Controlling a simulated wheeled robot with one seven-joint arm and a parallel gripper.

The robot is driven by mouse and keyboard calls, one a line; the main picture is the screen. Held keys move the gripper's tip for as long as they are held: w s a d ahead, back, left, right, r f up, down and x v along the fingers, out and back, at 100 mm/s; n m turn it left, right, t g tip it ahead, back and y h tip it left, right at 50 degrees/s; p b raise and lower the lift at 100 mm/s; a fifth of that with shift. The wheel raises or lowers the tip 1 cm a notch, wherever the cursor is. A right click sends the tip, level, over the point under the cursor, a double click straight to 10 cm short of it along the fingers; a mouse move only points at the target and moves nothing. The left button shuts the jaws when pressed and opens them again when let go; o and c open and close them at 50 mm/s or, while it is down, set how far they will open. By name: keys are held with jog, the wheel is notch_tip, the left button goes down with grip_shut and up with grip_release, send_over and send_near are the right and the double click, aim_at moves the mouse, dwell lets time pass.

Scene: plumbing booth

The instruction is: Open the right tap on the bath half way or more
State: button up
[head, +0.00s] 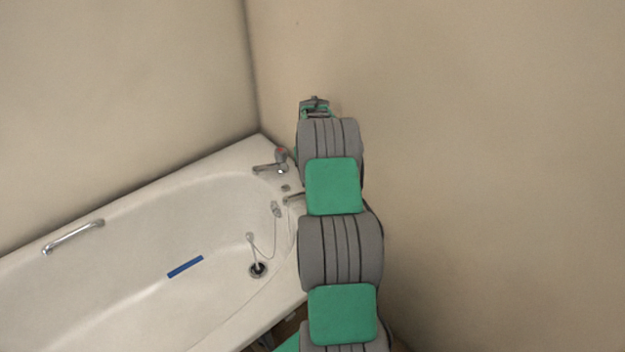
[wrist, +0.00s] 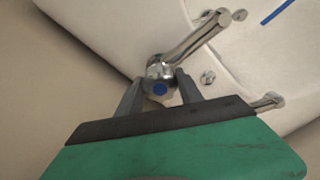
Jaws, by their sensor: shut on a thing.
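In the wrist view the right tap (wrist: 160,72) is chrome with a blue dot on its head. Its spout slants up and right over the bath. My gripper (wrist: 158,88) has one grey finger on each side of the tap's head and is shut on it. In the head view only this tap's spout (head: 293,200) shows beside my arm; its head and my fingers are hidden behind the arm. How far the tap is turned cannot be told, and no water is seen.
The other tap (head: 280,158), with a red mark, stands nearer the corner; its spout (wrist: 268,101) shows in the wrist view. The white bath (head: 130,240) has a grab handle (head: 73,236), a blue strip (head: 185,267) and a plug chain. Bare walls stand close behind the taps.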

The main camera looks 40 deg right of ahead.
jog(key=n, duration=0.4)
jog(key=shift+n, duration=0.3)
jog(key=n, duration=0.4)
jog(key=shift+n, duration=0.4)
jog(key=o, duration=1.4)
notch_tip(320, 180, up, 8)
jog(key=shift+f, duration=0.1)
